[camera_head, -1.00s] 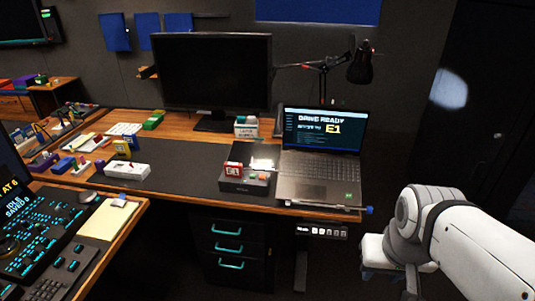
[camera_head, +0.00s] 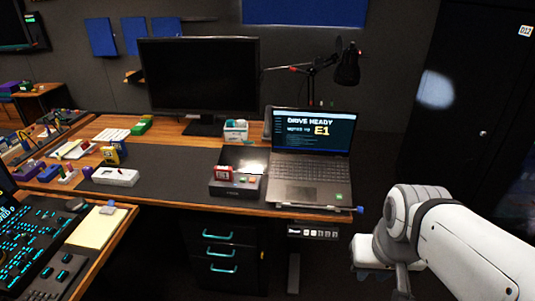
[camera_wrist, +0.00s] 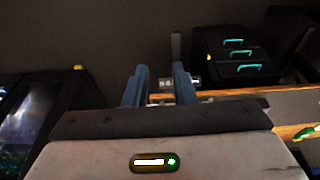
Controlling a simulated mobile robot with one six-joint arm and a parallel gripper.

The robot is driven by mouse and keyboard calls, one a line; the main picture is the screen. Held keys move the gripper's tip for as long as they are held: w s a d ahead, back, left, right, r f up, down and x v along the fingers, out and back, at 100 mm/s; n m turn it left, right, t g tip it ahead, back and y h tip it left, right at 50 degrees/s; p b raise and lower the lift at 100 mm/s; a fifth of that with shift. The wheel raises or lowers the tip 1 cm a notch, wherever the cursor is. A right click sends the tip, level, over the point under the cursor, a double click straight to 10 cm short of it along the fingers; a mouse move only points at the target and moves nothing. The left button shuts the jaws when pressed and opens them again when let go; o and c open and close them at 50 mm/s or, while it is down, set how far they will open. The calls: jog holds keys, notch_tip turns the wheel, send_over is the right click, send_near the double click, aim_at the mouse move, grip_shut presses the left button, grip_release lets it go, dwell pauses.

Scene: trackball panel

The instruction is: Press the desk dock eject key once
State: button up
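The desk dock (camera_head: 235,188) is a dark box on the front part of the desk, left of the laptop. A red and white block (camera_head: 222,173) stands on its left side. Two small keys, one orange (camera_head: 241,181) and one greenish (camera_head: 252,180), sit on its top; their labels are too small to read. My gripper shows in the wrist view (camera_wrist: 162,76) with its two blue-grey fingers apart and nothing between them. In the head view my arm is at the lower right, beyond the desk's right edge and well apart from the dock.
An open laptop (camera_head: 308,170) reads "DRIVE READY" and "E1". A monitor (camera_head: 203,78) and a lamp (camera_head: 347,65) stand behind. A white device (camera_head: 115,177) lies left of the dock. Drawers (camera_head: 222,250) are below the desk. A console (camera_head: 35,245) is at lower left.

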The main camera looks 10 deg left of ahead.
grip_shut()
dwell(1.4)
